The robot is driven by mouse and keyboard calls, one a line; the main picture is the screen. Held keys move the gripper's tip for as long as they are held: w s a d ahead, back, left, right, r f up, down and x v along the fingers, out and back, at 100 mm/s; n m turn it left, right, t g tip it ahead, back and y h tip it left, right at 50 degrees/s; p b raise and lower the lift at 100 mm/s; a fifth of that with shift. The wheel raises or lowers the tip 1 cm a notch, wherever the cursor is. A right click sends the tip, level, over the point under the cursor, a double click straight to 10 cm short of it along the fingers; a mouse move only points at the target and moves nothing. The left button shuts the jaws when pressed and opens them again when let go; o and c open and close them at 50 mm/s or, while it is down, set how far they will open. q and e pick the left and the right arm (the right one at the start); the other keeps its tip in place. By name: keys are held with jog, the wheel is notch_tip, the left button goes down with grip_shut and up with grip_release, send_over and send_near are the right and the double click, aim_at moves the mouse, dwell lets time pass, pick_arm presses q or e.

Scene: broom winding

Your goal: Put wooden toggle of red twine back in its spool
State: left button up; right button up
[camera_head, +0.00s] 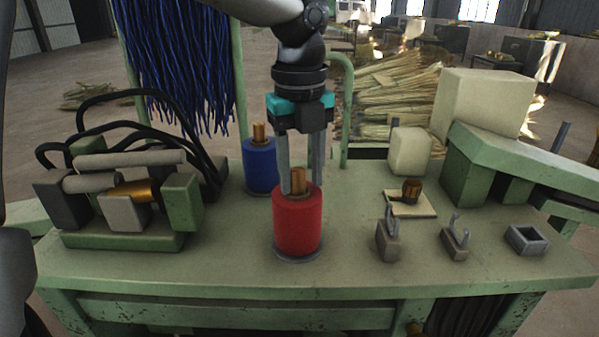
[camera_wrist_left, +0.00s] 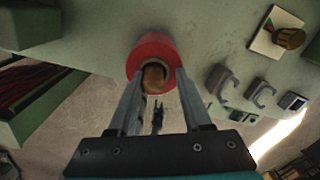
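The red twine spool (camera_head: 298,222) stands upright on the green bench. A wooden toggle (camera_head: 298,178) sticks up from its top centre; it also shows in the left wrist view (camera_wrist_left: 154,77). My left gripper (camera_head: 300,186) points down over the spool. Its two fingers stand on either side of the toggle, with gaps showing beside it, so it looks open. Whether the fingertips touch the spool's top is hard to tell. How deep the toggle sits is hidden. My right gripper is not in view.
A blue spool (camera_head: 261,166) with its own toggle stands just behind left. A clamp machine (camera_head: 130,205) with black hoses is at the left. A cream plate (camera_head: 411,205) with a brown knob, two grey hooks (camera_head: 388,240) and a small square holder (camera_head: 527,240) are at the right.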

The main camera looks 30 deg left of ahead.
aim_at(297, 168)
pick_arm(q)
jog(key=shift+s+a+f+g, duration=0.15)
jog(key=shift+s+f+g, duration=0.15)
jog(key=shift+s+f, duration=0.3)
jog(key=shift+w+r+p, duration=0.15)
jog(key=shift+r+p, duration=0.2)
jog(key=shift+p, duration=0.25)
jog(key=shift+r+p, duration=0.35)
jog(key=shift+p, duration=0.15)
notch_tip(297, 168, up, 12)
jog(key=shift+w+b, duration=0.2)
jog(key=shift+b, duration=0.1)
